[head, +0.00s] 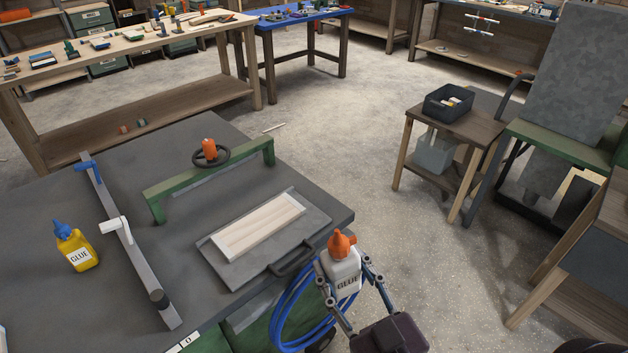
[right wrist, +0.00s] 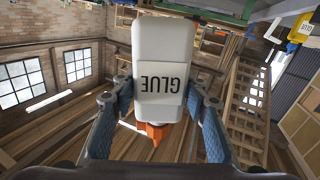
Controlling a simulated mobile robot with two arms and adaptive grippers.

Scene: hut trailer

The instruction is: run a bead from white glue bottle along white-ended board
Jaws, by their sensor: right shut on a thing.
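The white glue bottle (head: 343,277) has an orange nozzle and a GLUE label. My right gripper (head: 348,270) is shut on its sides and holds it upright, beyond the front right edge of the grey worktop (head: 130,304). In the right wrist view the bottle (right wrist: 165,45) sits between both fingers, its label inverted and its orange nozzle (right wrist: 155,133) toward the picture's bottom. The pale wooden board (head: 258,228), with whitish ends, lies on a grey handled plate (head: 228,273) on the worktop. The bottle is right of the board, apart from it. My left gripper is not in view.
A yellow glue bottle (head: 78,250) with a blue cap stands at left. A long grey bar clamp (head: 140,262) and a green frame (head: 170,190) with a dark handwheel flank the board. Blue hose (head: 284,308) hangs at the worktop's front. Open floor lies behind.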

